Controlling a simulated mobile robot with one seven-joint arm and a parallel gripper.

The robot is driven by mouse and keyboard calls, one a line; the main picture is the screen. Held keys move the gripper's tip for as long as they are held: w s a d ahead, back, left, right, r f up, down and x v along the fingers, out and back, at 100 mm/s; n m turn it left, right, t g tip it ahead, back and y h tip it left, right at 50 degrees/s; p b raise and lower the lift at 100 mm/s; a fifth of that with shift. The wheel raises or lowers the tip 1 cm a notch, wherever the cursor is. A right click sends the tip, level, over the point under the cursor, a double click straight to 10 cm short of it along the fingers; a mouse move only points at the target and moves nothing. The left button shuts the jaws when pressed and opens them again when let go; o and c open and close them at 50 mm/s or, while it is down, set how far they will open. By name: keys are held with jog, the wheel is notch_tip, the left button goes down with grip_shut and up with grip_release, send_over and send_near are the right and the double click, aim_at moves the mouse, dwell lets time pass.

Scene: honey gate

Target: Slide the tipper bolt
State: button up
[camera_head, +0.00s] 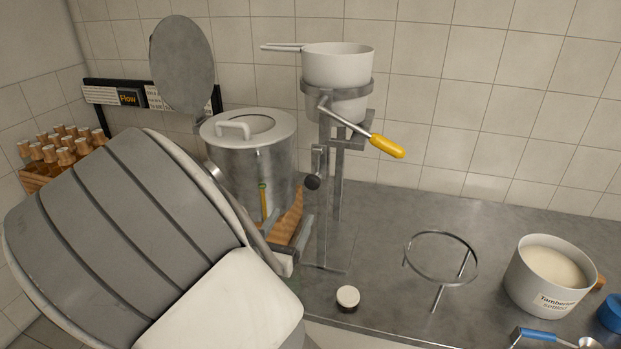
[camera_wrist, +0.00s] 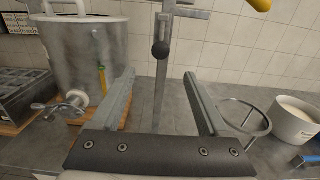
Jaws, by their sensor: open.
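The tipper (camera_head: 323,215) is a grey metal stand holding a white pan (camera_head: 338,66) in a ring, with a yellow-handled lever (camera_head: 386,146). A black ball knob, which looks like the bolt's (camera_head: 313,182), sits on the side of its post. In the wrist view the knob (camera_wrist: 160,49) shows beyond the fingertips, between them and slightly above. My gripper (camera_head: 287,232) is open and empty, just below and left of the knob in the head view. Its fingers (camera_wrist: 160,78) are apart and touch nothing that I can see. My arm hides part of the bench.
A lidded steel tank (camera_head: 222,150) with a tap stands left of the tipper on a wooden board. A ring stand (camera_head: 441,256), a labelled pot (camera_head: 531,285) and a small white-topped jar (camera_head: 347,298) are on the bench. Corked bottles (camera_head: 58,148) stand far left.

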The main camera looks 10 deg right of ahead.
aim_at(311, 183)
jog(key=x, duration=1.6)
grip_shut()
dwell(0.8)
